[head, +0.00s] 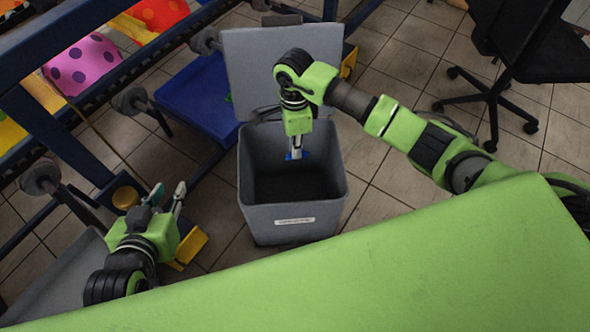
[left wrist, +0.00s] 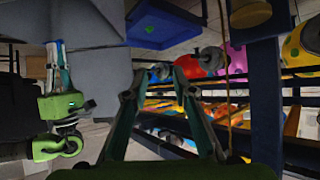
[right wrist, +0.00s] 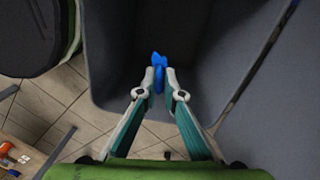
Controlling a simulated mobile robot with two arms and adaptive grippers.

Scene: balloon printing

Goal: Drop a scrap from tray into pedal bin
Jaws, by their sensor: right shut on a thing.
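The grey pedal bin (head: 293,223) stands on the floor in the middle of the head view, with its lid (head: 262,65) raised at the back. My right gripper (head: 294,153) points down over the bin's opening. It is shut on a small blue scrap (right wrist: 158,68), which shows between its fingertips in the right wrist view, with the dark bin inside around it. The blue tray (head: 203,98) is behind and left of the bin, with a bit of green at its right edge. My left gripper (head: 168,196) is open and empty, left of the bin.
A dark blue rack (head: 55,130) with colourful balloons (head: 82,66) stands at the left. A black office chair (head: 500,90) is at the back right. Tiled floor is clear right of the bin.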

